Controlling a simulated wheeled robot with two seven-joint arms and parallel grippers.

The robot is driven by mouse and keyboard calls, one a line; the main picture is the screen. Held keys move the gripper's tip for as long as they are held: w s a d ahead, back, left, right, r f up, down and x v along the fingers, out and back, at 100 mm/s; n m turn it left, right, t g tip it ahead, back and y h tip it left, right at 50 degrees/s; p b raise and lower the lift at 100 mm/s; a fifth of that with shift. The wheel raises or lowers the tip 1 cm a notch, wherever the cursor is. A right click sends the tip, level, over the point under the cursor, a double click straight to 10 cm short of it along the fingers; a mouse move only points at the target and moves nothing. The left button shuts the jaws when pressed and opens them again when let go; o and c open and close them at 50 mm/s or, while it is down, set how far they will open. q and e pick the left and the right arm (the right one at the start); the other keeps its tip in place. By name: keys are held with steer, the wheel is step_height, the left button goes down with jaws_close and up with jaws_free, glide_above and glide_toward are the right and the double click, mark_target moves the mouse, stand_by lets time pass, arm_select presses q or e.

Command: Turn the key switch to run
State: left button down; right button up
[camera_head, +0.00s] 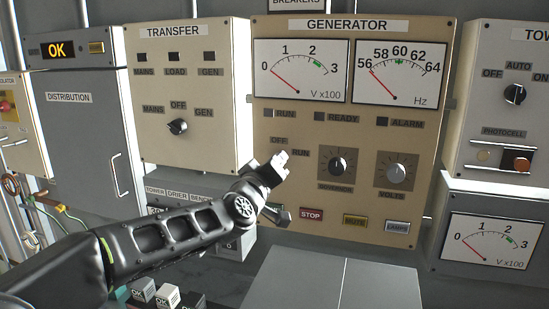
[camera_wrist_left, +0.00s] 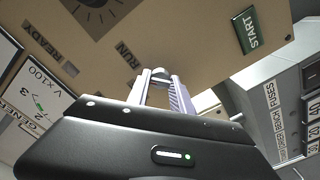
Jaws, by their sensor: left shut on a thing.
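In the left wrist view, the fingers of my left gripper (camera_wrist_left: 160,78) are closed around a small grey-green key head (camera_wrist_left: 158,71) at the panel face. The RUN label (camera_wrist_left: 125,53) lies to the left of the fingers there. The key's exact angle cannot be told. My right gripper is not in view.
Governor knob (camera_head: 338,165) and volts knob (camera_head: 396,171) lie right of the gripper. Red STOP button (camera_head: 311,214) is below; green START button (camera_wrist_left: 247,30) shows in the wrist view. TRANSFER box (camera_head: 205,98) projects at left. The generator needles rest at the low ends.

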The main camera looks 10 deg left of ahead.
arm_select(q)
steer(key=shift+m+p, duration=0.5)
steer(key=shift+m, duration=0.7)
steer(key=shift+f, duration=0.1)
steer(key=c, duration=1.1)
jaws_free()
steer(key=shift+c, duration=0.2)
steer(key=s+b, duration=0.1)
steer(key=s, duration=0.6)
steer(key=shift+s+a, duration=0.2)
steer(key=shift+s, duration=0.2)
